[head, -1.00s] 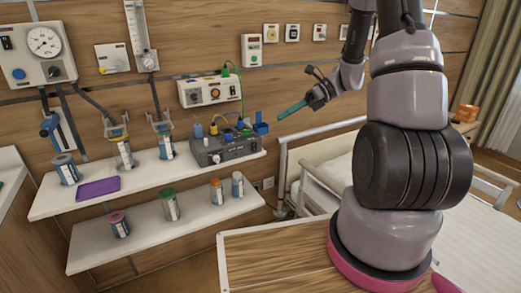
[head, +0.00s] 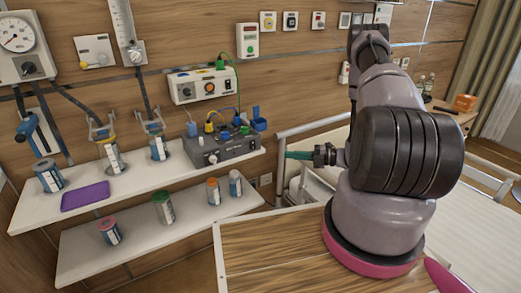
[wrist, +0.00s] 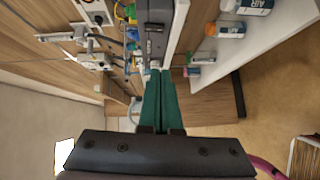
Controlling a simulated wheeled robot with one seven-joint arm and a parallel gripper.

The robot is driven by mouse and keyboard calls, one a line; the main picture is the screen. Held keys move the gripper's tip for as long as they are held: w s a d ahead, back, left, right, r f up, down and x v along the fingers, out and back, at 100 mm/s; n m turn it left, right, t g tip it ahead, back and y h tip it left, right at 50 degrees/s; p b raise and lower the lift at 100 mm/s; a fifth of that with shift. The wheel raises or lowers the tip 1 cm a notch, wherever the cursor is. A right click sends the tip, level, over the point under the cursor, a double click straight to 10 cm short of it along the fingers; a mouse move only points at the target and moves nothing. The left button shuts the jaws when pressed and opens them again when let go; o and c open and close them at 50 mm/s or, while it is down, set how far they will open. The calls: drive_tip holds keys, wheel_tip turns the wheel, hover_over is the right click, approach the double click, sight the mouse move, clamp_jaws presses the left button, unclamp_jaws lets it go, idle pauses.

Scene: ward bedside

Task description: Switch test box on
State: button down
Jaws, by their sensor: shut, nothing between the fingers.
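A dark grey box (head: 225,148) with a knob on its front and coloured plugs and leads on top stands at the right end of the upper shelf. It looks like the test box, but I cannot read a label or its switch position. In the wrist view the grey box (wrist: 154,38) is at the top centre, beyond my fingertips. My gripper (head: 288,155) has teal fingers, shut and empty, to the right of the shelf end and apart from the box. The wrist view shows the fingers (wrist: 160,76) together, pointing towards the box.
The upper shelf (head: 95,212) also holds jars and a purple case (head: 85,196). The lower shelf (head: 140,240) holds several bottles. A white wall unit (head: 202,85) is above the box. The bed rail (head: 300,127) is near my gripper. A wooden tabletop (head: 270,250) is in front.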

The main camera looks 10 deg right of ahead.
drive_tip(key=shift+a, duration=0.15)
approach(252, 149)
drive_tip(key=a, duration=0.5)
drive_tip(key=shift+w+a+f, duration=0.1)
drive_tip(key=shift+w+a, duration=0.05)
drive_tip(key=shift+w, duration=0.5)
drive_tip(key=shift+w+a+f, duration=0.1)
drive_tip(key=shift+w+a, duration=0.05)
drive_tip(key=shift+w, duration=0.5)
drive_tip(key=shift+w+a+f, duration=0.1)
drive_tip(key=shift+w, duration=0.2)
drive_tip(key=shift+s, duration=0.1)
